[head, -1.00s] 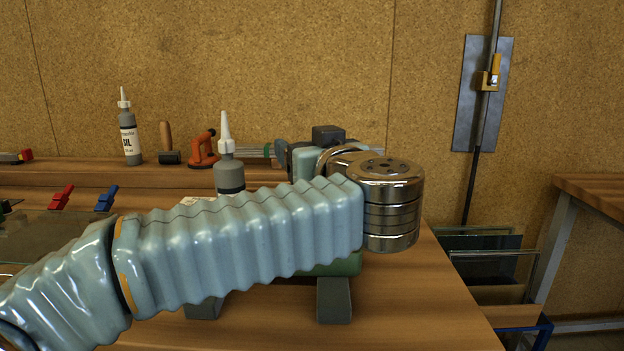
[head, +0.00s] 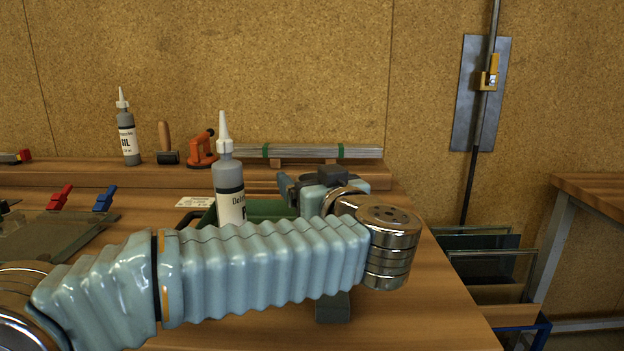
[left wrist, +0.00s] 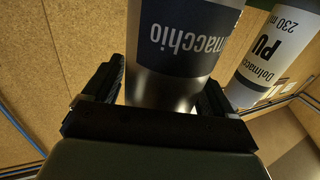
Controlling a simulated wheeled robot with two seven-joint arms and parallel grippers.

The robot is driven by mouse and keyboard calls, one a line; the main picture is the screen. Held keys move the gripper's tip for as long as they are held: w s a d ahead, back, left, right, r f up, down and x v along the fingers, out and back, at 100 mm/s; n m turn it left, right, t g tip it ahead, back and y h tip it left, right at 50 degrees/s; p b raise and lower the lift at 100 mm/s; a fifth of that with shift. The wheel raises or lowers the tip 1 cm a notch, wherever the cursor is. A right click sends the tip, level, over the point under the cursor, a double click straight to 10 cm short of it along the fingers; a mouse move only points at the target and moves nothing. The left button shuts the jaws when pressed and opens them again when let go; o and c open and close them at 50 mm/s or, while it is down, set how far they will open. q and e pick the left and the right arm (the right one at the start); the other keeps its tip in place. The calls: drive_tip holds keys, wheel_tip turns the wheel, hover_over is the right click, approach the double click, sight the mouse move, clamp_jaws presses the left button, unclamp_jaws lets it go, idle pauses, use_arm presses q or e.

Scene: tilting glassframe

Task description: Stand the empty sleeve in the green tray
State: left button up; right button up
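In the head view my left gripper (head: 290,187) hangs low over the right side of the green tray (head: 264,209), which my arm partly covers. In the left wrist view my left gripper (left wrist: 160,98) has its two fingers on either side of a silver-grey sleeve (left wrist: 165,88) with a dark label ending in "macchio", and seems closed on it. I cannot make out the sleeve in the head view, nor see whether it touches the tray. My right gripper is in neither view.
A grey PU bottle (head: 229,185) with a white nozzle stands close at the tray, its foot hidden; it also shows in the left wrist view (left wrist: 262,62). Glass panes (head: 45,240) lie left.

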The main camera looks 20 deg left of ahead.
use_arm(q)
drive_tip(key=shift+o, duration=0.3)
drive_tip(key=shift+r, duration=0.15)
drive_tip(key=shift+s+d, duration=0.15)
drive_tip(key=shift+d, duration=0.05)
drive_tip(key=b+v, duration=0.1)
drive_tip(key=v, duration=1)
drive_tip(key=shift+s+d, duration=0.2)
drive_tip(key=shift+s, duration=0.05)
